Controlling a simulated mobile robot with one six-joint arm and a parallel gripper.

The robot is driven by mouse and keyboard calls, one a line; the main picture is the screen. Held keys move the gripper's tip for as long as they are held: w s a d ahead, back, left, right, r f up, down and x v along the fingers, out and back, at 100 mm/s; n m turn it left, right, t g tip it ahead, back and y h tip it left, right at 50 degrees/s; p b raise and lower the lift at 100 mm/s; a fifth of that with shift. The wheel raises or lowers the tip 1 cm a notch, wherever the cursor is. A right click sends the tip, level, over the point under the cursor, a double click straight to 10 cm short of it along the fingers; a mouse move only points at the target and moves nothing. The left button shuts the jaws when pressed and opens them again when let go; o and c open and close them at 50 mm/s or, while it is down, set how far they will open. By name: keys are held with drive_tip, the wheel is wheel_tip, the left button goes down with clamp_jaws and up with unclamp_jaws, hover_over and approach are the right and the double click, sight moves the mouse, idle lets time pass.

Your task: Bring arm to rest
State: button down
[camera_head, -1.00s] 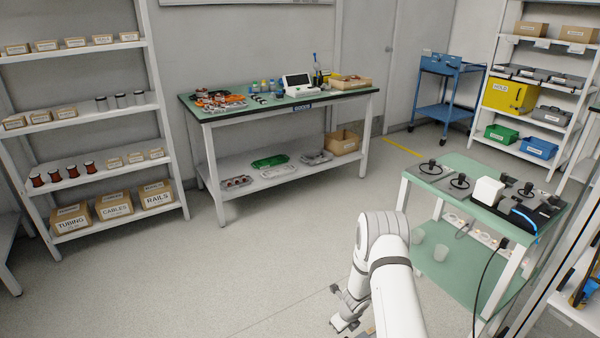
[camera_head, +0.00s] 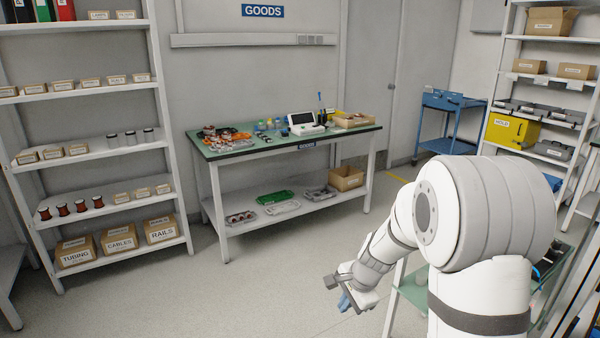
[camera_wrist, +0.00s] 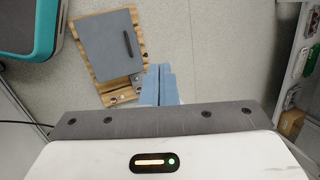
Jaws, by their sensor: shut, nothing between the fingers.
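My arm (camera_head: 480,220) stands large at the right of the head view, bent, with its forearm reaching down to the left. My arm hides most of the test table (camera_head: 410,288).
The goods bench (camera_head: 290,146) stands at the back wall. A shelf rack (camera_head: 75,89) stands at the left. A blue trolley (camera_head: 447,103) and another rack (camera_head: 550,80) are at the back right. The floor (camera_head: 240,290) between is clear.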

drive_tip(key=s+d+r+n+h+p, duration=0.1)
drive_tip(key=s+d+r+n+p, duration=0.1)
drive_tip(key=s+r+n, duration=0.4)
drive_tip(key=s+d+r+n+h+p, duration=0.1)
drive_tip(key=s+r+n, duration=0.5)
drive_tip(key=s+r, duration=0.6)
drive_tip(key=s+p, duration=0.1)
drive_tip(key=s, duration=0.4)
drive_tip(key=shift+s+d+n+h, duration=0.35)
drive_tip(key=shift+d+n+h, duration=0.05)
